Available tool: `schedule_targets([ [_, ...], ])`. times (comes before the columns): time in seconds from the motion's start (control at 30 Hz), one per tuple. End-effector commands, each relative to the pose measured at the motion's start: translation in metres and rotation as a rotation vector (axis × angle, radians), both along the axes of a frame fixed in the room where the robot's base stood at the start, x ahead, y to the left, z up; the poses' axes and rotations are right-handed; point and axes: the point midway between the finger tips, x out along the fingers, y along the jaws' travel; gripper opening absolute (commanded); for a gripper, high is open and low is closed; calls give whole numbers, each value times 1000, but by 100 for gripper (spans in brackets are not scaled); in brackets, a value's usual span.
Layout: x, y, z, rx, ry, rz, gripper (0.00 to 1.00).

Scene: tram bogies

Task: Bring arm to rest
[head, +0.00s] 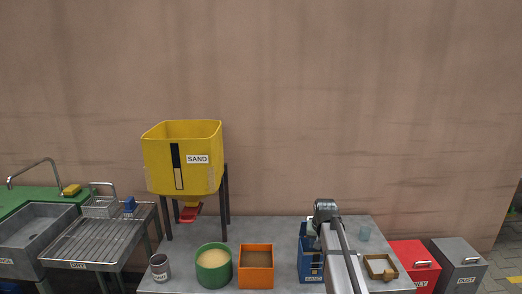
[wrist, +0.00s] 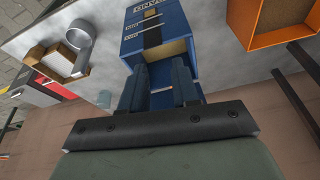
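My gripper (wrist: 159,66) shows in the wrist view with its two dark fingers apart. Nothing is held between them; a blue box (wrist: 200,62) labelled SAND shows beyond and between the fingers. In the head view the same blue box (head: 305,262) stands on the grey table, beside my arm, which reaches up over the table. My arm's end is raised at the table's back part there, and its fingers are hidden. I cannot tell whether the fingers touch the box.
An orange box (head: 256,284), a green tub (head: 213,278) and a grey can (head: 160,267) stand left on the table (head: 285,235). A yellow sand hopper (head: 165,165) stands behind. Right are a wooden tray (head: 371,276), a translucent cup (head: 365,233) and a red bin (head: 420,265).

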Motion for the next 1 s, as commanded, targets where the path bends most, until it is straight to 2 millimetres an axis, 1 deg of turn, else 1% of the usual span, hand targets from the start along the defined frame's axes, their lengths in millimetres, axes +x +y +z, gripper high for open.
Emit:
schedule_targets([
  [0.03, -18, 2, -23, -5, 21, 18, 30],
  [0.07, -25, 2, -34, -7, 31, 29, 30],
  [0.1, -35, 4, -49, -10, 47, 42, 30],
  [0.27, -76, 8, -106, -15, 109, 78, 30],
  [0.4, -115, 11, -153, -14, 168, 94, 30],
  [0.57, -162, 16, -200, -7, 240, 98, 30],
  [0.7, -205, 19, -237, -2, 305, 102, 30],
  [0.87, -257, 23, -274, 4, 384, 106, 30],
  [1.0, -303, 26, -303, 10, 457, 110, 30],
])
